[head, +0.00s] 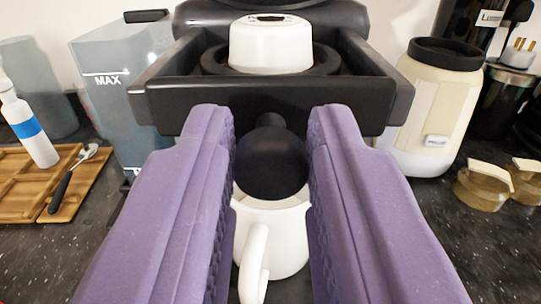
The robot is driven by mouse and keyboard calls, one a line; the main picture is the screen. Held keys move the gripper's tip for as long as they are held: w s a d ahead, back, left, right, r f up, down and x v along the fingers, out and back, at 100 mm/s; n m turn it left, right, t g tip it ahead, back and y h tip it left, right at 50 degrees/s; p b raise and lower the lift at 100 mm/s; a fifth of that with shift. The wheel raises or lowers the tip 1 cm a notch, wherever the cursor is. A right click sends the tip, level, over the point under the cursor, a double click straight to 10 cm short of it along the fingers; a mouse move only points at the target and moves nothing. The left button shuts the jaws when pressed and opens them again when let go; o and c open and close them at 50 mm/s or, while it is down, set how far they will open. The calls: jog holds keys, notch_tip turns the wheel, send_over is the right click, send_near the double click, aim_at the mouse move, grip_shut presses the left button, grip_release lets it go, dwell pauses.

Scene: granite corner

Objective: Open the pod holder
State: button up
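The pod holder (160,105) is a black tray-like drawer at the front of the coffee machine, upper middle. A black ball-shaped knob (272,162) sticks out of its front on a short stem. My gripper (272,145) has two purple fingers, one on each side of the knob. The finger pads appear to touch the knob's left and right sides, with the knob filling the gap. A white cap-like piece with dark marking (270,48) sits in a black ring in the drawer. The inside behind it is hidden.
A white mug (272,235) stands below the knob, its handle toward me. A grey water tank (120,80) stands left and a cream canister (430,110) right. Farther left are a spray bottle (30,125) and a wooden tray with a spoon (72,183).

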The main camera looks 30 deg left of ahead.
grip_shut()
jog(key=p+v, duration=0.1)
jog(key=v, duration=0.7)
jog(key=shift+s+d, duration=0.2)
jog(key=shift+s, duration=0.1)
jog(key=o, duration=0.9)
grip_release()
jog(key=shift+c, duration=0.2)
jog(key=p+v, duration=0.2)
jog(key=v, duration=0.5)
jog(key=shift+s+d, duration=0.25)
jog(key=shift+s, duration=0.05)
